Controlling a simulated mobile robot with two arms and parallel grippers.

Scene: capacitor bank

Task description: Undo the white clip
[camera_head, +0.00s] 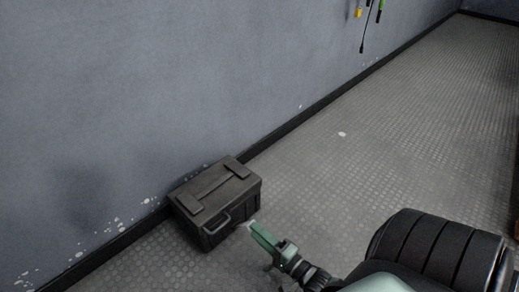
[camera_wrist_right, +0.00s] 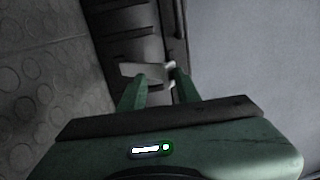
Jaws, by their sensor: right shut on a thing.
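A dark grey case (camera_head: 216,195) stands on the floor against the wall, its lid down. In the right wrist view the case (camera_wrist_right: 150,30) fills the top middle. A pale, flat white clip (camera_wrist_right: 153,71) shows at its side, between and beside my right fingertips, with a small bright white bit at its right end. My right gripper (camera_head: 262,236) is at the case's right front corner; in the wrist view its green fingers (camera_wrist_right: 160,76) are shut on the clip, partly hiding it. How the clip is fastened is not clear. My left gripper is not in view.
A grey wall (camera_head: 120,90) with a dark skirting runs behind the case. Cables with yellow and green ends (camera_head: 365,18) hang on the wall at the top. The textured floor (camera_head: 400,110) is open to the right, with a small white spot (camera_head: 342,134).

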